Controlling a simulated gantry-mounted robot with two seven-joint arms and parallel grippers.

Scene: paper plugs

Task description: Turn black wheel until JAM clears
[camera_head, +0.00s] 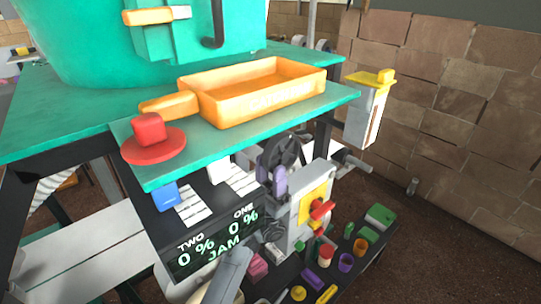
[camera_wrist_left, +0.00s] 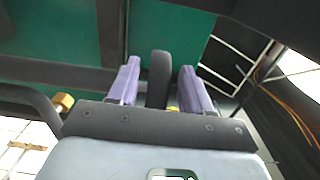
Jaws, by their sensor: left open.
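The black wheel (camera_head: 285,150) stands upright on the grey machine under the green table's front edge. My left gripper (camera_head: 271,172), with purple fingers, is at the wheel's near left side. In the left wrist view the fingers (camera_wrist_left: 160,88) are open, one on each side of the wheel's dark rim (camera_wrist_left: 158,75). A gap shows between rim and fingers there. The black display (camera_head: 218,240) reads "TWO 0 %", "ONE 0 %" and "JAM" in green. My right gripper is not in view.
An orange tray (camera_head: 217,107) and a red knob (camera_head: 153,149) sit on the green table (camera_head: 85,112) above. A red-handled valve (camera_head: 320,209) is right of the wheel. Several coloured plugs and cups stand on the dark lower shelf (camera_head: 343,288).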

